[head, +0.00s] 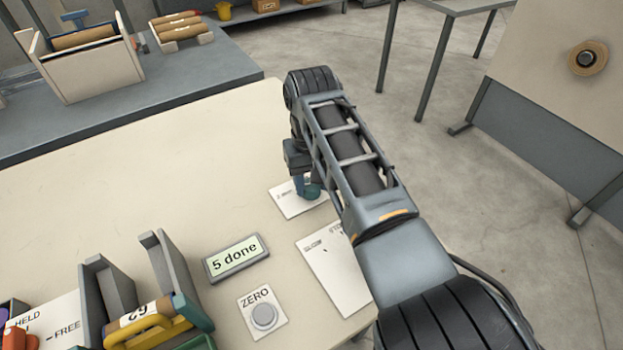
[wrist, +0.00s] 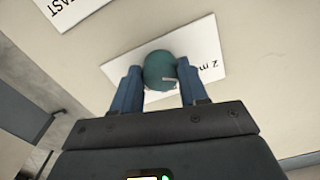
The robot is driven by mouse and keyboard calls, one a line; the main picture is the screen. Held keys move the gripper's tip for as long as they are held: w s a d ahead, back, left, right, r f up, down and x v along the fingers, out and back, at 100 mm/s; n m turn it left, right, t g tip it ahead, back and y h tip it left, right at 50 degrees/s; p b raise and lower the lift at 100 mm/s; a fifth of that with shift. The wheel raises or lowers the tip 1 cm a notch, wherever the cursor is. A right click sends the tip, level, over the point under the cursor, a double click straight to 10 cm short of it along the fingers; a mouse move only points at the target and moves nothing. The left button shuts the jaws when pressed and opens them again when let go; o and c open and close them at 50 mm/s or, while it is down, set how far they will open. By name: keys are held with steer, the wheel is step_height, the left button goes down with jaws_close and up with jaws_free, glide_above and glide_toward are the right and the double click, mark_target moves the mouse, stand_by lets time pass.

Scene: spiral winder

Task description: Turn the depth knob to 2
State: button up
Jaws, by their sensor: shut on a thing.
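A teal round knob (wrist: 160,68) sits on a white label plate (wrist: 207,50) in the wrist view. A pale mark on the knob points to the right in that view. The plate's lettering is upside down and partly covered, so I cannot read a full scale or the knob's name. My gripper (wrist: 160,85) has one blue finger on each side of the knob and is shut on it. In the head view my gripper (head: 305,186) reaches down to the same plate (head: 288,205), and the knob is mostly hidden.
Another white plate (head: 327,262) lies closer, partly behind my arm. A display (head: 236,258) reads "5 done", beside a ZERO button (head: 264,316). Grey upright holders (head: 172,270) with a yellow-handled item stand at lower left. The table (head: 130,190) is clear at the back left.

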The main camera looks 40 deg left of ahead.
mark_target(312, 185)
steer(key=o, duration=1.1)
steer(key=shift+c, duration=0.2)
steer(key=shift+r, duration=3.95)
